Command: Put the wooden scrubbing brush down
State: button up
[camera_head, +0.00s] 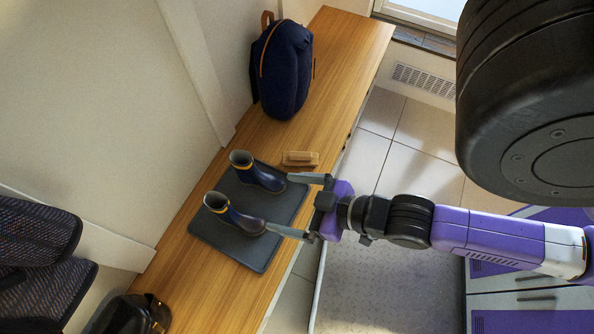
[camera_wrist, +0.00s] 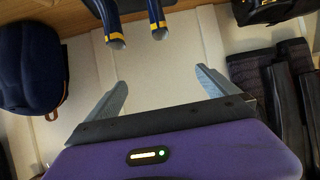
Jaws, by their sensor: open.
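The wooden scrubbing brush (camera_head: 300,158) lies on the wooden bench top, just beyond the far edge of the dark boot tray. It is a small light-brown block, resting flat and apart from my gripper. I cannot make it out in the wrist view. My gripper (camera_head: 288,206) is open and empty, with its fingers spread over the front side of the tray, near the boots' toes. In the wrist view my gripper (camera_wrist: 160,92) also shows open, with nothing between the fingers.
Two navy boots with yellow bands (camera_head: 257,173) (camera_head: 233,215) stand on the dark tray (camera_head: 255,254). A navy backpack (camera_head: 284,72) stands farther along the bench (camera_head: 345,45). A dark bag or shoe (camera_head: 130,315) is at the near end. Bench around the brush is bare.

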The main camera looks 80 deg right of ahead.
jog(key=s+a+r+n+t+y, duration=0.1)
jog(key=a+r, duration=0.3)
jog(key=r, duration=0.6)
jog(key=shift+s+a+r+n+t+y+p, duration=0.4)
jog(key=shift+s+t+y, duration=0.1)
jog(key=shift+s+t, duration=0.3)
jog(key=shift+o, duration=0.2)
